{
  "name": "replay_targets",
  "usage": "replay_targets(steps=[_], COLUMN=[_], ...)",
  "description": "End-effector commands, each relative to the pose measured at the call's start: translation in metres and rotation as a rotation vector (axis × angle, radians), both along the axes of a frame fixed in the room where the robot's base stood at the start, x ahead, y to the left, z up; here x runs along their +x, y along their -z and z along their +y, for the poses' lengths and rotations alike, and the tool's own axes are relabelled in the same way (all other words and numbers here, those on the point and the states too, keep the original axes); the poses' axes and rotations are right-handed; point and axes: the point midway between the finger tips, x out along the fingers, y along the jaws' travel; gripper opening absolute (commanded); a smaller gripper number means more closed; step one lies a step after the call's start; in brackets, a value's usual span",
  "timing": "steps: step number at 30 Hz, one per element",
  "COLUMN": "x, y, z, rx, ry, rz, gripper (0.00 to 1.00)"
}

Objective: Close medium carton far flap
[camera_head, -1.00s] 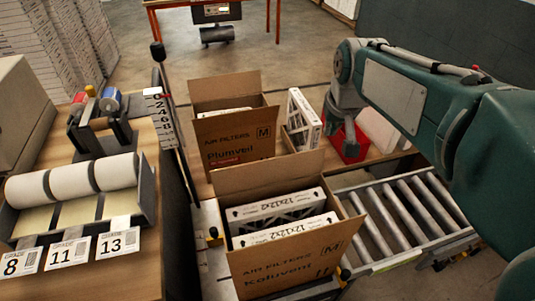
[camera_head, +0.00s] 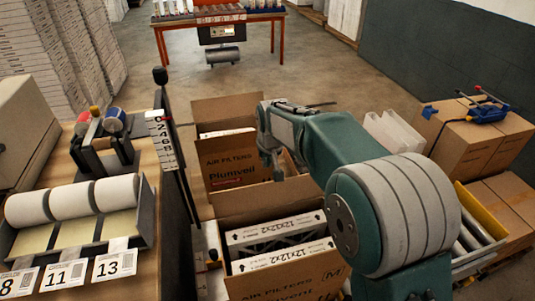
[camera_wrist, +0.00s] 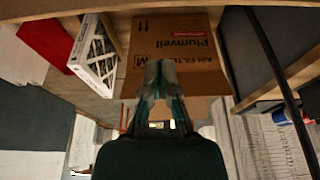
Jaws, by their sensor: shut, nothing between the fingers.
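The back carton, marked Plumveil and M (camera_head: 225,181), stands open with its far flap (camera_head: 226,108) upright; a white-edged filter shows inside. The front carton (camera_head: 285,279) is also open, with filters (camera_head: 280,238) inside and its far flap (camera_head: 262,212) raised. Which one the task means is not clear. My gripper (camera_head: 272,175) points down by the right side of the back carton's front. In the wrist view the shut, empty gripper (camera_wrist: 160,66) lies in front of the Plumveil print (camera_wrist: 176,40), which appears upside down; contact cannot be told.
A white-framed filter (camera_wrist: 97,52) and a red bin (camera_wrist: 46,40) stand beside the back carton. A dark post with a scale (camera_head: 161,140) rises left of the cartons. A bench with white rolls (camera_head: 72,200) is at the left. Stacked boxes (camera_head: 466,140) stand at the right.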

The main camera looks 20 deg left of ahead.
Motion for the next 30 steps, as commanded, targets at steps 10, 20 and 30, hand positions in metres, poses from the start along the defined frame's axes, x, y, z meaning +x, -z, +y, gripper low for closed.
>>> replay_targets(steps=[10, 20, 30], x=[-0.012, -0.026, -0.025], y=[0.02, 0.02, 0.02], z=[-0.009, -0.021, -0.021], rx=[-0.001, -0.001, 0.001], ry=[0.0, 0.0, 0.0], rz=[-0.001, 0.0, -0.003], gripper=[0.0, 0.0, 0.0])
